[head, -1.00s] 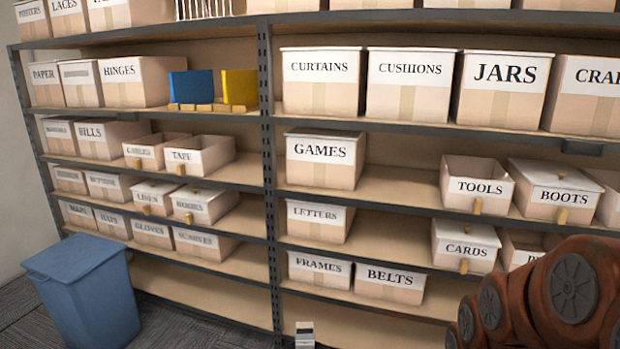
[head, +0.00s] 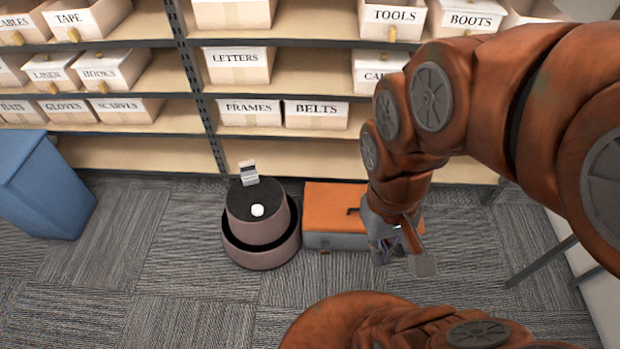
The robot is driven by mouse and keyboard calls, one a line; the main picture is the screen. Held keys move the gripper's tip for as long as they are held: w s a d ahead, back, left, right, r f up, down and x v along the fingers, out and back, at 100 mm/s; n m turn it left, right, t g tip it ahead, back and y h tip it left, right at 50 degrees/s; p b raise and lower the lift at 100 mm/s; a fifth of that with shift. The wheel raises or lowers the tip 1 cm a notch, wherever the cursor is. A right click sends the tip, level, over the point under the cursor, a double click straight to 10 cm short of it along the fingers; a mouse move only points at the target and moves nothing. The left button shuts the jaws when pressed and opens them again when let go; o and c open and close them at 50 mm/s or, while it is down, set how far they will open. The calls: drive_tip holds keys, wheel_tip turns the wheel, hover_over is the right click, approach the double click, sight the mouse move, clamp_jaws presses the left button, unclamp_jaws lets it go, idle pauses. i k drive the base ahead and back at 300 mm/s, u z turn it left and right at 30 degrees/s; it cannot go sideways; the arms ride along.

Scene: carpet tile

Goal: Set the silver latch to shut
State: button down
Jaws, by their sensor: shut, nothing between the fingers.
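A box with an orange lid (head: 335,200) and a grey body stands on the carpet by the foot of the shelf, and its lid looks down. A small, faint fitting (head: 325,251) shows on its front face. It may be the silver latch, but it is too small for me to tell its position. My gripper (head: 408,256) is shut and empty, pointing down at the right end of the box. It hides that end and whatever is on the front there. I cannot tell whether it touches the box.
A round, brown, two-tier thing (head: 262,257) stands just left of the box, with a white knob and a small device on top. A blue bin (head: 42,190) stands at the far left. Shelves with labelled boxes rise behind.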

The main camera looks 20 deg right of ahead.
sight(324, 245)
drive_tip(key=u, duration=0.6)
drive_tip(key=k, duration=0.55)
drive_tip(key=u, duration=1.1)
